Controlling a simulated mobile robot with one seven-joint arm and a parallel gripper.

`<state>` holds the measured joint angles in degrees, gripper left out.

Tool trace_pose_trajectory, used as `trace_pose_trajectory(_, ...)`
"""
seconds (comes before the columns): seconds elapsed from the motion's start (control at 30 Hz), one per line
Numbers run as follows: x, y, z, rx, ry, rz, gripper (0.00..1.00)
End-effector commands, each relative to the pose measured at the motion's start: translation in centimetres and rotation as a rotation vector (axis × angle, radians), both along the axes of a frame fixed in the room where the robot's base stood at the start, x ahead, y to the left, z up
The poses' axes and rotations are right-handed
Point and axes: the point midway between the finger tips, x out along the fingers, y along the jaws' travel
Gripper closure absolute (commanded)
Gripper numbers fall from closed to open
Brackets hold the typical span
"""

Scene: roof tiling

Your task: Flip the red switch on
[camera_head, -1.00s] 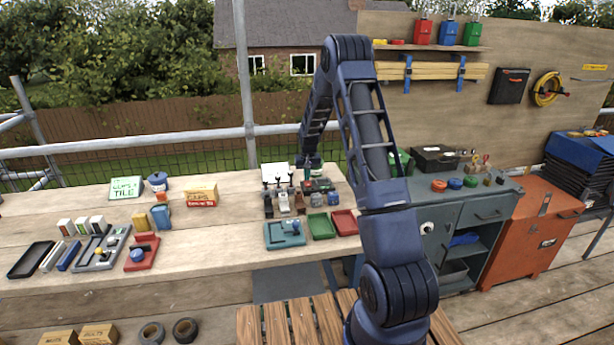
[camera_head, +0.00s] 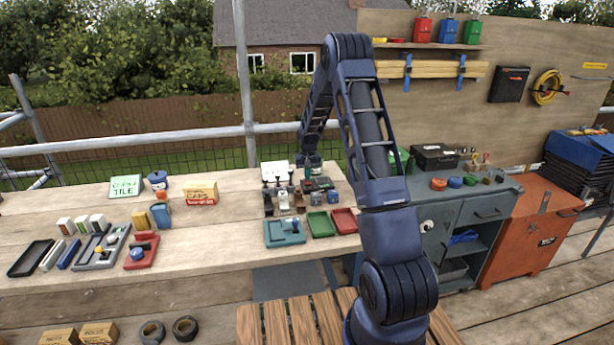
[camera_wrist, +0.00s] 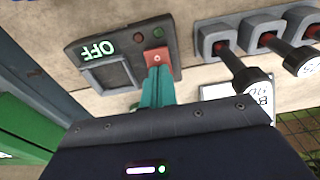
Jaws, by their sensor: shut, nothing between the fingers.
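In the wrist view, a dark switch box (camera_wrist: 84,60) carries a red rocker switch (camera_wrist: 156,58) marked with a small "O". A green glowing "OFF" label (camera_wrist: 98,49) lies to its left, above a grey square frame (camera_wrist: 105,76). My gripper (camera_wrist: 157,76) has its teal fingers together and empty. The fingertips are right at the near edge of the red switch; I cannot tell whether they touch it. In the head view, the switch box (camera_head: 318,184) is on the bench just below my gripper (camera_head: 310,168), and the arm hides part of that area.
Several black-handled levers in grey housings (camera_wrist: 240,40) stand close to the right of the box in the wrist view. A white label card (camera_wrist: 238,92) lies below them. In the head view, a green tray (camera_head: 321,225) and a red tray (camera_head: 344,221) sit in front.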

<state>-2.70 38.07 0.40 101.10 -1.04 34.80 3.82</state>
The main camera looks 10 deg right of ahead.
Motion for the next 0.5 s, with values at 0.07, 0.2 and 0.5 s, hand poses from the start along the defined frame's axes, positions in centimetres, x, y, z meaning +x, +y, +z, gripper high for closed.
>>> trace_pose_trajectory(0.07, 0.0, 0.0, 0.0, 0.000, -0.001, 0.000, 1.00)
trace_pose_trajectory(0.2, 0.0, 0.0, 0.1, 0.000, -0.002, 0.000, 1.00)
trace_pose_trajectory(0.5, -0.3, 0.0, 2.2, 0.000, -0.005, 0.000, 1.00)
